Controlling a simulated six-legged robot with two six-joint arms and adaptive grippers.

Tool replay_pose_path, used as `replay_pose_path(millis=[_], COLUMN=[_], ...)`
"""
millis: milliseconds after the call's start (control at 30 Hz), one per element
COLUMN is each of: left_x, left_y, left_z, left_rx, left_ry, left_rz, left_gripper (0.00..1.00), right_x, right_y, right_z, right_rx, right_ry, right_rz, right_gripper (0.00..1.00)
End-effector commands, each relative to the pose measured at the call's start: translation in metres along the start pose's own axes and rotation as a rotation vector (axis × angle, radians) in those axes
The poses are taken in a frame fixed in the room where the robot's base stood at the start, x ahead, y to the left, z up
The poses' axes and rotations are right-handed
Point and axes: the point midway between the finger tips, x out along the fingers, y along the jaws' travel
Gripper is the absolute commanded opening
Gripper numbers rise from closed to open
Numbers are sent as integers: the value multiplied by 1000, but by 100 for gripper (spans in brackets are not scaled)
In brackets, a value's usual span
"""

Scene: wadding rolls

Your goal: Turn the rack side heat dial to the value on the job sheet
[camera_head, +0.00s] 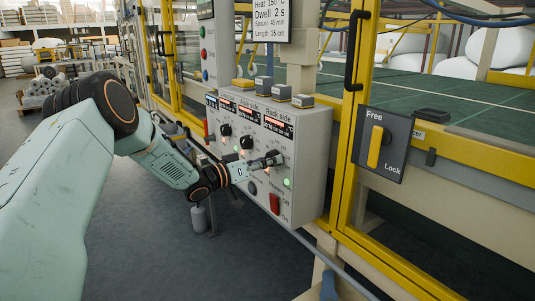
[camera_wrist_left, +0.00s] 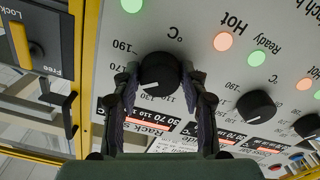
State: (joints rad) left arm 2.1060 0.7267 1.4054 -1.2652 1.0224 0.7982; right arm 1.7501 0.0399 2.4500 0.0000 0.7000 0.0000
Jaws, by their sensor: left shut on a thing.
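The rack side heat dial is a black round knob (camera_wrist_left: 160,74) with a white pointer, at the centre of the wrist view. My left gripper (camera_wrist_left: 158,88) is shut on it, one finger on each side; it also shows at the control box in the head view (camera_head: 268,160). The pointer aims to the lower left in the wrist view, past the 170 mark towards the Rack side label; its exact value cannot be read. The job sheet (camera_head: 264,18) hangs above the box and reads Heat 150 °C. The gripper mostly hides the dial in the head view. My right gripper is not in view.
The grey control box (camera_head: 305,150) carries other black dials, including one beside the gripper (camera_wrist_left: 256,107), and a red switch (camera_head: 274,203). A Free/Lock panel (camera_head: 383,145) is on the yellow frame to the right.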

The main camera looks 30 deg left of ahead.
Motion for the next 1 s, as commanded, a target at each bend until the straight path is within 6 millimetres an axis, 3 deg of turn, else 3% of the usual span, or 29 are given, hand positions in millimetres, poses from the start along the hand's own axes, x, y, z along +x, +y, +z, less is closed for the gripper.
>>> replay_pose_path(millis=[100, 333, 1000], left_x=[0, 1, 1], left_y=[2, 1, 0], left_z=[-4, -3, -3], left_rx=[-82, -213, -302], left_ry=[0, 2, 6], left_rz=[1, 1, 1], left_gripper=[12, 12, 12], right_x=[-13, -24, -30], right_y=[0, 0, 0], right_z=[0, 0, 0], right_rx=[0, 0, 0], right_ry=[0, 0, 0], right_rz=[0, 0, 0], right_gripper=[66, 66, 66])
